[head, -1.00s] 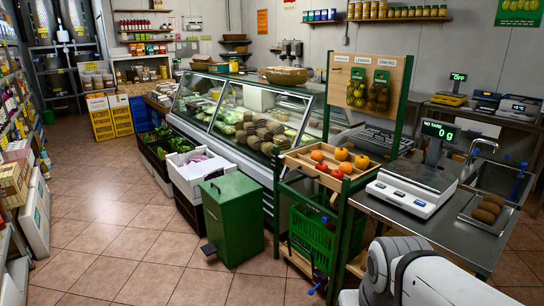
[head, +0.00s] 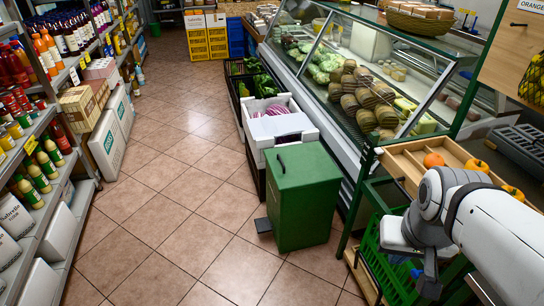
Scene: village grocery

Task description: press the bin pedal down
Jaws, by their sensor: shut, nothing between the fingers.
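The green bin (head: 303,200) stands on the tiled floor near the middle of the head view, upright, with its lid shut and a dark handle on top. Its small black pedal (head: 263,225) sticks out low on the left side, near the floor, and looks raised slightly or level; I cannot tell exactly. My white arm (head: 495,225) shows at the lower right, over the green stand and well right of the bin. Nothing of mine touches the bin or the pedal.
Open tiled floor (head: 165,215) lies left of and in front of the bin. A stocked shelf (head: 75,185) runs along the left. A white crate (head: 262,140) stands right behind the bin. The glass counter and a green stand with a green basket (head: 392,270) close off the right.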

